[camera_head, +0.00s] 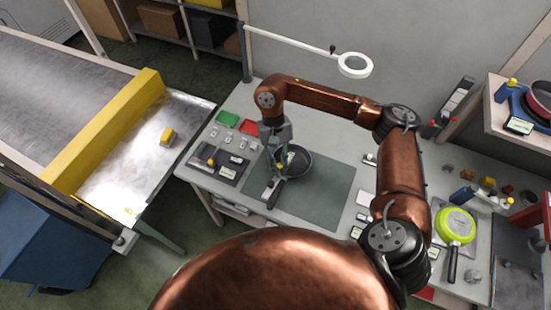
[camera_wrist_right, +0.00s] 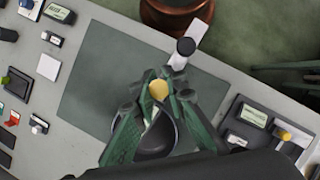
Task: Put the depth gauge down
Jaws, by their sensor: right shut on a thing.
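My right gripper (camera_head: 277,148) reaches down over the left part of the green mat (camera_head: 325,200). In the right wrist view its green fingers (camera_wrist_right: 158,105) close around a small item with a yellow round top, which I take as the depth gauge (camera_wrist_right: 158,89). The gauge's lower part is hidden by the fingers. A dark pan (camera_head: 298,160) is on the mat just right of and behind the gripper; it also shows below the fingers in the wrist view (camera_wrist_right: 155,143). I cannot tell whether the gauge touches the pan. My left gripper is not in view.
A grey station (camera_head: 228,170) with a yellow knob and display stands left of the mat. A ring lamp (camera_head: 355,65) hangs at the back. A lime pan (camera_head: 455,226) lies at the right. The mat's right part is clear.

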